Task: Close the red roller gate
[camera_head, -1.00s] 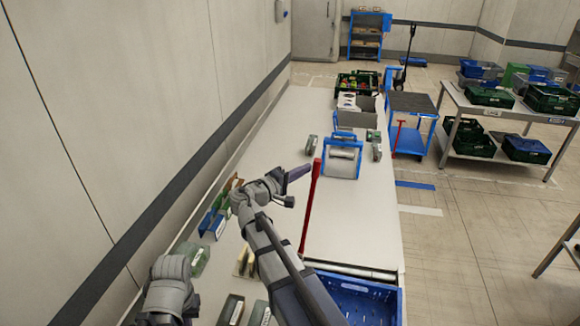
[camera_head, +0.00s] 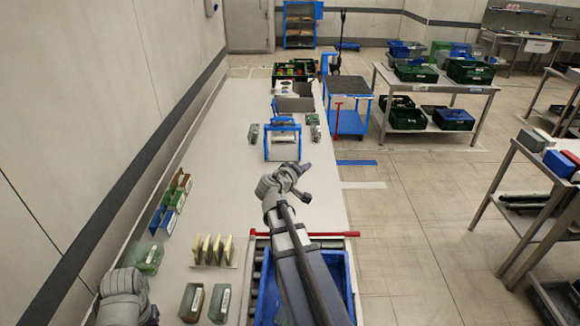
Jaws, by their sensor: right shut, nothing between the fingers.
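The red roller gate (camera_head: 335,234) is a thin red bar with a short upright end piece at its left.
A blue crate (camera_head: 338,262) sits on the rollers, partly behind my right arm. A blue-framed device (camera_head: 283,154) stands farther along the table. Wooden pieces in a rack (camera_head: 214,250) and small boxes (camera_head: 191,302) stand left of the track.

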